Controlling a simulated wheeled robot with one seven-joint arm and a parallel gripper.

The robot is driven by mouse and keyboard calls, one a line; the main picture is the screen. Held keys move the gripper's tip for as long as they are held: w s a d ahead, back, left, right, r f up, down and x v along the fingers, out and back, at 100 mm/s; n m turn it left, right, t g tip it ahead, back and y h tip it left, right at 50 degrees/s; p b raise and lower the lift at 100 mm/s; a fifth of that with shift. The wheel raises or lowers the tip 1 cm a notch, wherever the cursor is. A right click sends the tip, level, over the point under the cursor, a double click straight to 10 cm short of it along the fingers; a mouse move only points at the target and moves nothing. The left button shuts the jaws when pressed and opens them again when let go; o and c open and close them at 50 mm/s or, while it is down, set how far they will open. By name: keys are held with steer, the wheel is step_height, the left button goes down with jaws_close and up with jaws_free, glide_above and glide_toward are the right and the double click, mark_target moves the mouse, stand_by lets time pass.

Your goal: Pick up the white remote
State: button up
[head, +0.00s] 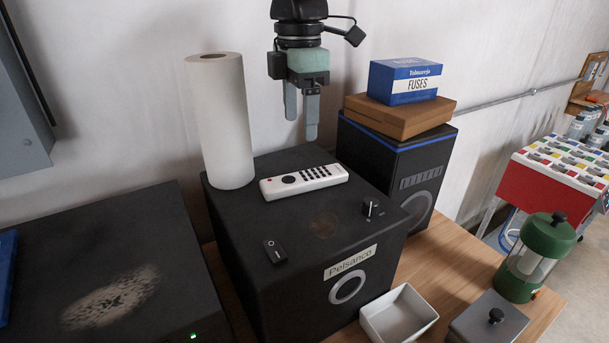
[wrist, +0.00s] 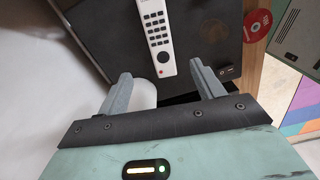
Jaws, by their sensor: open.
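The white remote (head: 304,181) lies flat on top of the black speaker box (head: 290,232), with dark buttons and a red button at its left end. It also shows in the wrist view (wrist: 155,35), running up from between the fingertips to the top edge. My gripper (head: 301,128) is open and empty, pointing down above the back of the box, with the remote below and in front of it. In the wrist view the two grey fingers (wrist: 160,80) are spread wider than the remote. The remote's far end is cut off in the wrist view.
A white paper roll (head: 220,122) stands at the box's back left. A second black speaker (head: 393,165) on the right bears a brown box (head: 400,116) and a blue fuses box (head: 404,82). A white bowl (head: 398,315) sits in front. The wall is close behind my gripper.

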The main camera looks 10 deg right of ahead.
steer(key=p, duration=0.1)
glide_above(305, 175)
steer(key=f, duration=0.3)
steer(key=a+f, duration=0.1)
steer(key=f, duration=0.1)
steer(key=shift+f, duration=0.1)
steer(key=f+p, duration=0.1)
steer(key=f, duration=0.1)
steer(key=d+f+p, duration=0.1)
steer(key=f, duration=0.1)
steer(key=shift+f, duration=0.8)
steer(key=c, duration=1.1)
